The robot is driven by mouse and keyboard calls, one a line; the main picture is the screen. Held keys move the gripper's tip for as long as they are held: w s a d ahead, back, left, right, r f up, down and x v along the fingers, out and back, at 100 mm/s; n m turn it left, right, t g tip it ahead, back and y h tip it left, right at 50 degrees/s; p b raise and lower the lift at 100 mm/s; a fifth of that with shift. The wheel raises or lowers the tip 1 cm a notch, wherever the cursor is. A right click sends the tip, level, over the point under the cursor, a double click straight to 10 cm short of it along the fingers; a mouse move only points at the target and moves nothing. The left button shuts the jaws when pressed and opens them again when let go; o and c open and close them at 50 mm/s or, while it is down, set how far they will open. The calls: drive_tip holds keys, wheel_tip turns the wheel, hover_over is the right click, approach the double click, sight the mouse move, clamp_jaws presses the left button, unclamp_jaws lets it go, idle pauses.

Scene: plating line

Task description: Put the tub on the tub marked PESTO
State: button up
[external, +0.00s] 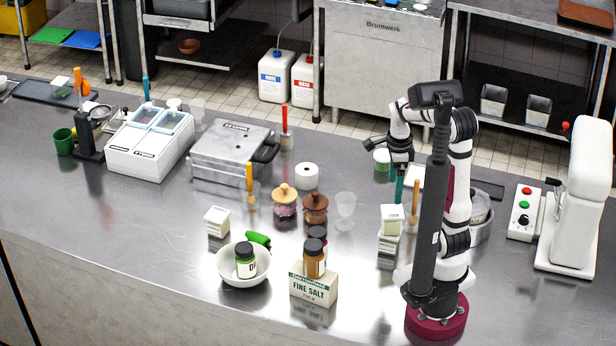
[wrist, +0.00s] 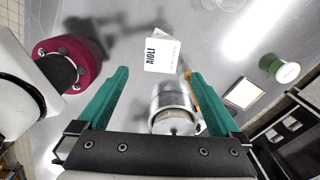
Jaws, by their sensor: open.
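A white square tub (external: 391,217) with a greenish label sits on top of another white tub marked PESTO (external: 388,243), left of my arm's base. In the wrist view the upper tub (wrist: 158,60) reads AIOLI, and part of the lower tub shows beside it. My gripper (external: 399,188) is above and behind the stack in the external view. In the wrist view its teal fingers (wrist: 155,75) are wide apart, with nothing held between them. The stack is beyond the fingertips, apart from them.
A metal container (wrist: 172,105) with an orange-handled tool stands close to the stack. Another small white tub (external: 217,222) stands at the left, by a white bowl (external: 243,272). A salt box (external: 313,290) with jars is front centre. A clear glass (external: 345,210) stands left of the stack.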

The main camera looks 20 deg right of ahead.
drive_tip(key=s+a+n+y, duration=0.1)
drive_tip(key=s+a+n, duration=0.1)
drive_tip(key=s+n, duration=0.6)
drive_tip(key=s+a+n, duration=0.2)
drive_tip(key=s+n, duration=0.6)
drive_tip(key=shift+a+r+n+y, duration=0.3)
drive_tip(key=shift+a+r+y, duration=0.05)
drive_tip(key=shift+a+y, duration=0.05)
